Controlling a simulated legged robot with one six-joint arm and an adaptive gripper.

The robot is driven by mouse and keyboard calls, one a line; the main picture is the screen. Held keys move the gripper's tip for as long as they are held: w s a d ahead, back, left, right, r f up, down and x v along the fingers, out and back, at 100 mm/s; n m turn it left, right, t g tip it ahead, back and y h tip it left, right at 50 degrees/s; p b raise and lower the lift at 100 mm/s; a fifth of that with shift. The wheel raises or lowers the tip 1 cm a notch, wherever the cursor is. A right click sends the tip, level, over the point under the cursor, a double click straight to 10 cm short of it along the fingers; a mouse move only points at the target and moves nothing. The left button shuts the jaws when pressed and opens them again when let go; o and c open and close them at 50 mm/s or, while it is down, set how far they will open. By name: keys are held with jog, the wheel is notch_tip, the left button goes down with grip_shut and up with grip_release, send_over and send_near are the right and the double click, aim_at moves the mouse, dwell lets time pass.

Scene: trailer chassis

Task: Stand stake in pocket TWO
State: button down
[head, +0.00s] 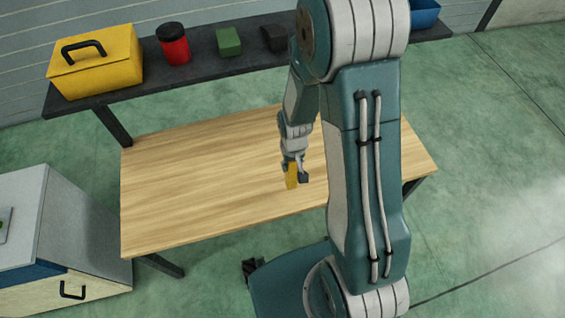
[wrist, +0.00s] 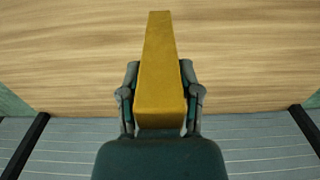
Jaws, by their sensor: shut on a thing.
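The stake (head: 291,178) is a yellow-orange bar, held in my gripper (head: 296,168) over the wooden table. In the wrist view, the stake (wrist: 159,65) extends up the picture from between the two fingers. My gripper (wrist: 160,90) is shut on it, one finger against each side. In the head view my arm covers part of the table's right side. I cannot tell whether the stake's far end touches the table. No pocket or chassis can be made out in either view.
The wooden table (head: 190,190) is bare where visible. A dark shelf (head: 190,82) behind it holds a yellow toolbox (head: 95,62), a red can (head: 174,46), a green block (head: 229,42), a dark object (head: 274,38) and a blue bin (head: 425,14). A grey-topped cabinet (head: 50,225) stands at left.

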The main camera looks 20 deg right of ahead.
jog(key=w+f, duration=0.7)
jog(key=f, duration=0.3)
jog(key=shift+w+a, duration=0.3)
jog(key=shift+w, duration=0.1)
jog(key=shift+f, duration=0.15)
jog(key=shift+c, duration=1.5)
grip_release()
